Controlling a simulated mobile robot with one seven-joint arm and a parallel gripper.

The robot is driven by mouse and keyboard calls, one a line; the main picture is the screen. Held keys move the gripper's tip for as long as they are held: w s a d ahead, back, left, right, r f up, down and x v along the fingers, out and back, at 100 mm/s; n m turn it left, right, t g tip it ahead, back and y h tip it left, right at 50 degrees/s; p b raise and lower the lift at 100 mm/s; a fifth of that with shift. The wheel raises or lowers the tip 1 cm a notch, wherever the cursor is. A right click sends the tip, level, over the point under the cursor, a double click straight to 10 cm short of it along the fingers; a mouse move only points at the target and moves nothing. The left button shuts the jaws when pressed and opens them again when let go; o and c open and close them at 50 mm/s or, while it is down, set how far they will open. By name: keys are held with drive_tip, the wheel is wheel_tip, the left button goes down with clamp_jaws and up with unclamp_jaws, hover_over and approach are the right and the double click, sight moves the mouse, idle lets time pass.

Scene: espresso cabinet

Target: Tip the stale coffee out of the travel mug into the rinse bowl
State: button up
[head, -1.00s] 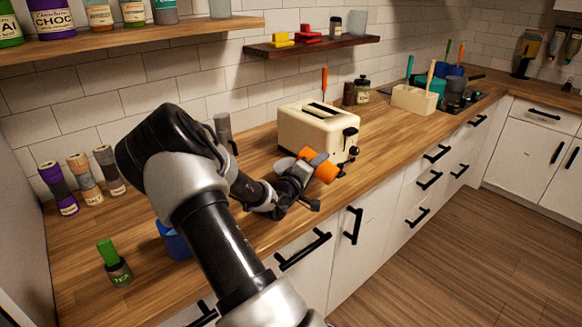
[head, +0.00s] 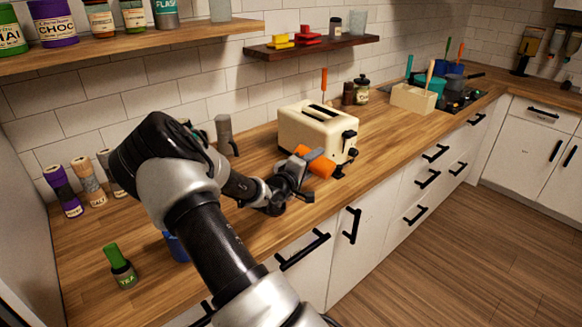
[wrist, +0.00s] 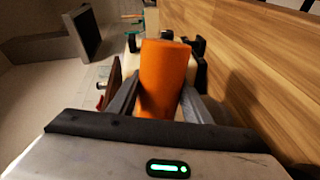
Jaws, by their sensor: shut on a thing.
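My gripper (head: 307,161) is shut on an orange cylinder, which I take to be the travel mug (head: 319,167). The mug lies tilted, close to sideways, in front of the toaster, and seems raised off the counter. In the wrist view the mug (wrist: 164,70) sits between the two grey fingers of my gripper (wrist: 160,104). Its opening and any coffee are not visible. A blue object (head: 176,247) on the counter is mostly hidden behind my arm; it may be the rinse bowl, but I cannot tell.
A cream toaster (head: 305,134) stands just behind the mug. A green-topped jar (head: 122,269) and several other jars stand at the left. A grey cylinder (head: 224,132) stands near the wall. A cream utensil box (head: 413,99) is farther right. Shelves hang above. The counter's front right is clear.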

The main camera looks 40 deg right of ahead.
drive_tip(key=shift+w+a+r+p, duration=0.1)
drive_tip(key=shift+w+r+p, duration=0.1)
drive_tip(key=shift+r+p, duration=0.3)
drive_tip(key=shift+f, duration=0.15)
drive_tip(key=shift+w+n, duration=0.1)
drive_tip(key=shift+n, duration=0.3)
drive_tip(key=shift+w+f+n+p, duration=0.1)
drive_tip(key=shift+f+n+p, duration=0.1)
drive_tip(key=shift+n+p, duration=0.35)
drive_tip(key=shift+w+a+r+n+g+p, duration=0.15)
drive_tip(key=shift+r+n+g+p, duration=0.25)
drive_tip(key=shift+p, duration=0.35)
